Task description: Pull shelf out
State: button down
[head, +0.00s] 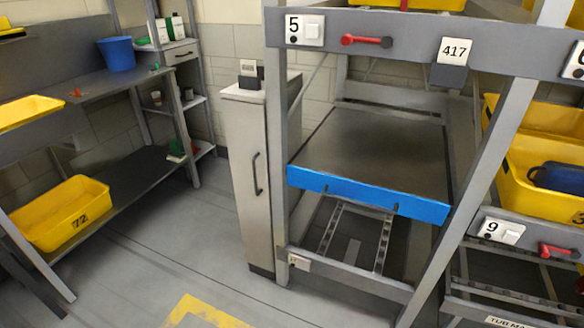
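The shelf (375,150) is a dark grey flat panel inside the grey metal rack, right of centre in the head view. Its front edge is a bright blue strip (368,194) with two small dark clips on it. The panel is bare on top. Its front lies between the rack's two front posts, and I cannot tell how far it is slid out. Below it are metal rails (345,238). My gripper is not in view.
An upper beam (400,40) carries a "5" sign, a red handle and a "417" tag. A narrow grey cabinet (243,180) stands left of the rack. Yellow bins (545,170) sit at right. A yellow bin (62,212) sits on the left shelving. Floor between is clear.

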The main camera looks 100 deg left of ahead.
aim_at(388, 162)
jog(key=i+l+u, duration=0.1)
jog(key=u, duration=1.95)
jog(key=k+l+u, duration=0.15)
jog(key=l+u, duration=0.15)
jog(key=l, duration=0.2)
jog(key=i+j+z, duration=0.25)
jog(key=j, duration=0.35)
jog(key=i+j+z, duration=0.15)
jog(key=i+j, duration=0.15)
